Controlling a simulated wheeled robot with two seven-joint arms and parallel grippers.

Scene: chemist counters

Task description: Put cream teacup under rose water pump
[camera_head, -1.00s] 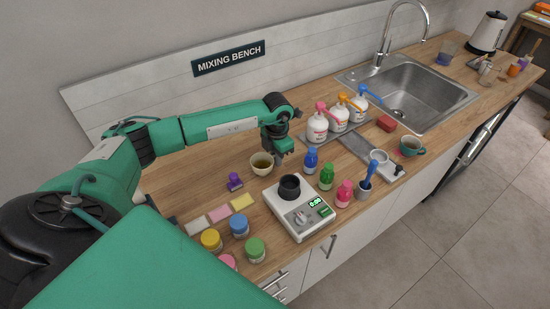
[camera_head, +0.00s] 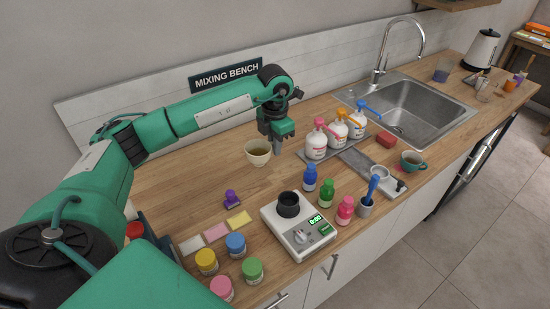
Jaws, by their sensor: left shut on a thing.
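The cream teacup (camera_head: 258,155) is upright at the fingers of my left gripper (camera_head: 272,143), which is shut on its right side. It appears to hang a little above the counter. Three white pump bottles stand in a row on a grey tray to the right of the cup: one with a pink pump (camera_head: 317,141), one with an orange pump (camera_head: 337,131), one with a blue pump (camera_head: 358,120). The pink-topped one is nearest the cup and is likely the rose water pump; its label is too small to read. My right gripper is out of view.
A white scale (camera_head: 298,240) with a black cup, small blue (camera_head: 310,178), green and pink bottles, and several colored jars stand in front. A grey tray (camera_head: 306,155) lies under the pumps.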

